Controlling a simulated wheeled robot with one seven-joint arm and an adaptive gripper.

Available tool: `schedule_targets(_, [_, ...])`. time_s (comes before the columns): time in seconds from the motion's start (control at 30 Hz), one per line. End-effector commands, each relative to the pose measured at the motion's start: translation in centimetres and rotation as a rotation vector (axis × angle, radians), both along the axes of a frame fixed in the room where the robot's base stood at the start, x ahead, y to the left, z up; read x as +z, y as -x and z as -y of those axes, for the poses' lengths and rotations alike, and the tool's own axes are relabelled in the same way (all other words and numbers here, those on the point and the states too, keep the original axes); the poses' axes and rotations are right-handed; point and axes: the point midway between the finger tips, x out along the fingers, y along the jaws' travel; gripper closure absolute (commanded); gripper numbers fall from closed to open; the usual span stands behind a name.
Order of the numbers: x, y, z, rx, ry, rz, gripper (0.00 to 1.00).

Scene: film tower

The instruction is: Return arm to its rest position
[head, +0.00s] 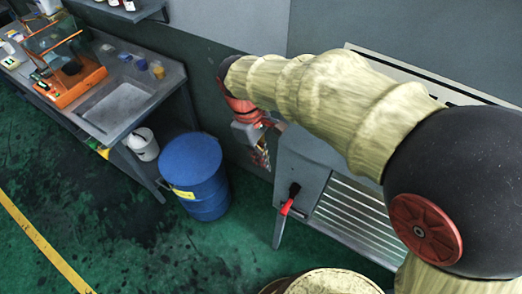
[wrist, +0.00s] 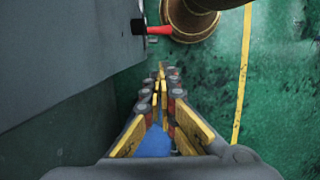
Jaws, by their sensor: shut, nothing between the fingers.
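My arm reaches across the upper right of the head view, with its wrist end bent downward. My gripper (head: 262,160) hangs in front of the grey wall, between the blue drum and the slatted grey unit, and looks small and partly dark there. In the wrist view my gripper (wrist: 161,70) shows its yellow-padded fingers close together at the tips, with nothing held. Part of the blue drum (wrist: 155,142) shows behind the finger bases. The forearm hides part of the wall and the slatted unit in the head view.
A blue drum (head: 192,175) stands left of the gripper, beside a white bucket (head: 143,145) and a sink bench (head: 122,102) with an orange-framed box (head: 72,75). The slatted grey unit (head: 350,212) has a red-handled lever (head: 287,206). Green floor (head: 110,225) lies clear in front.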

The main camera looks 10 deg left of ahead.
Motion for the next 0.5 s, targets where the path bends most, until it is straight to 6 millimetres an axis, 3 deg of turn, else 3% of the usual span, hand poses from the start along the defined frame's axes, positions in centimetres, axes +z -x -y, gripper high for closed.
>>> schedule_targets(0.2, [2.8,-0.2,-0.6,0.001,-0.001,0.000,1.00])
schedule_targets(0.5, [3.5,-0.2,-0.6,0.001,0.000,-0.001,1.00])
